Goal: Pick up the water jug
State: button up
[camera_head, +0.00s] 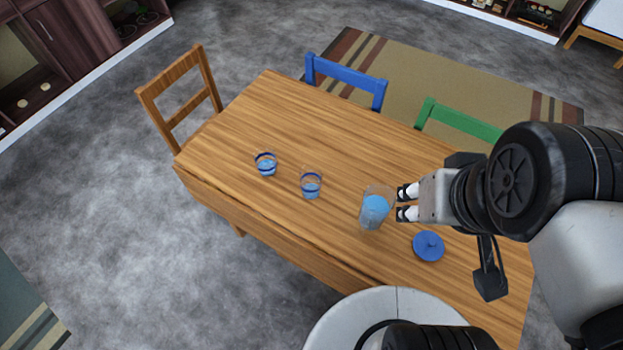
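The water jug (374,212) is a clear vessel with blue water in it. It stands upright on the wooden table (300,133), right of the middle. My gripper (402,203) is just to the right of the jug, with its two white-tipped fingers pointing left at it. A gap shows between the fingertips, and nothing is held between them. The fingertips are at or very near the jug's right side; I cannot tell whether they touch it.
Two glasses with blue bands and water, the left one (265,164) and the right one (311,184), stand left of the jug. A round blue lid (428,246) lies below my gripper. Wooden (180,95), blue (345,80) and green (458,120) chairs surround the table. The table's upper left is clear.

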aim_at(379, 201)
jog(key=k+l+z, duration=0.15)
jog(key=z, duration=0.2)
jog(key=k+l+z, duration=0.4)
jog(key=i+j, duration=0.05)
jog(key=j, duration=0.05)
